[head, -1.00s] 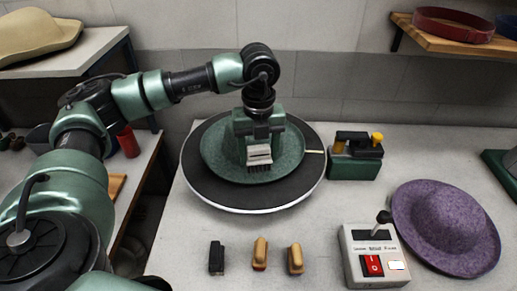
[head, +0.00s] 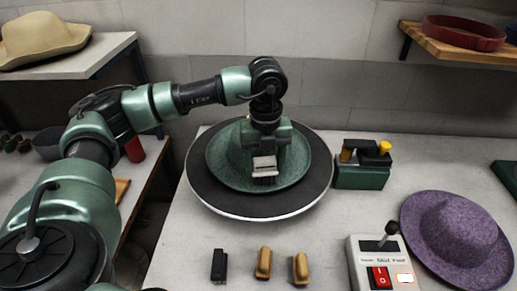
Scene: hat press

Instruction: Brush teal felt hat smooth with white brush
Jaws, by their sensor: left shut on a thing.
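The teal felt hat (head: 222,158) lies on a round dark turntable (head: 222,200) with a pale rim. My left gripper (head: 265,158) is over the front of the hat's crown and hides much of it. It is shut on the white brush (head: 264,164), whose pale back faces me and whose dark bristles point down at the hat. The bristles look to be at or just above the felt; I cannot tell if they touch. My right gripper is not in view.
A control box (head: 380,264) with a lever and red switch stands front right, beside a purple hat (head: 455,235). A green holder (head: 361,176) stands right of the turntable. A black brush (head: 219,265) and two tan brushes (head: 264,263) (head: 300,268) lie in front.

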